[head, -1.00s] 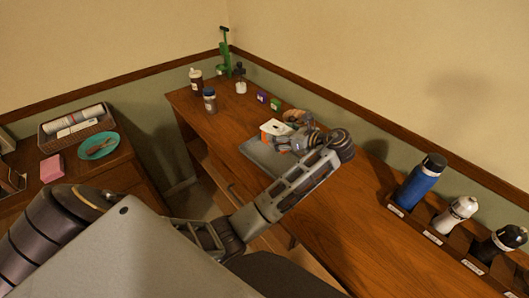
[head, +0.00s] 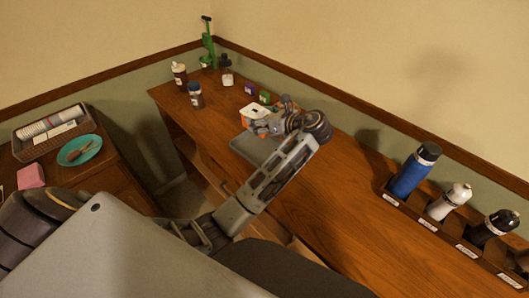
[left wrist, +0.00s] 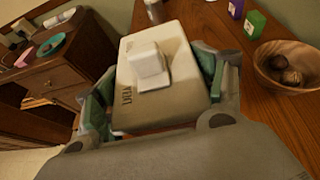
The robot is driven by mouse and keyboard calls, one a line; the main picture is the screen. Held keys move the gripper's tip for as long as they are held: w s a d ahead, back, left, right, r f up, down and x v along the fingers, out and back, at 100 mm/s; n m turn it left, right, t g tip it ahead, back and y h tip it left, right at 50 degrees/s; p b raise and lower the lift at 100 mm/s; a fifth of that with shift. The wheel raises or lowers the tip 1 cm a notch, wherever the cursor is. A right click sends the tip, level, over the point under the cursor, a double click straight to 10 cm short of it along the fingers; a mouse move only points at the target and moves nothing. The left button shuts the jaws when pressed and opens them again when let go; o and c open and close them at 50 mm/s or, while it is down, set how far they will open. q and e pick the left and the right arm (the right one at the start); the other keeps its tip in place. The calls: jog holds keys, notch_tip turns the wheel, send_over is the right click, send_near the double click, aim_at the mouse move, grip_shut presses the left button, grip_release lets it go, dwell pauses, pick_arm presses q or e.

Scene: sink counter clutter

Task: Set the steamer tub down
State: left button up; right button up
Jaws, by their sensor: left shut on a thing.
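The steamer tub is a pale box with a white block-shaped knob on top. It fills the middle of the left wrist view (left wrist: 185,88), and part of it shows in the head view (head: 251,111). My left gripper (head: 264,126) is shut on the tub, with green-padded fingers on opposite sides of it in the left wrist view (left wrist: 158,88). My right gripper is not in view.
A wooden bowl (left wrist: 268,72) with round brown things stands close to the right of the tub. Small purple (head: 250,89) and green (head: 265,97) boxes stand behind. Jars (head: 196,95) stand at the far end, bottles (head: 413,172) in a rack at right. Counter between is clear.

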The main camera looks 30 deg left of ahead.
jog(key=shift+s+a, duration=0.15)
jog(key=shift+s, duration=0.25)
pick_arm(q)
jog(key=shift+f, duration=0.1)
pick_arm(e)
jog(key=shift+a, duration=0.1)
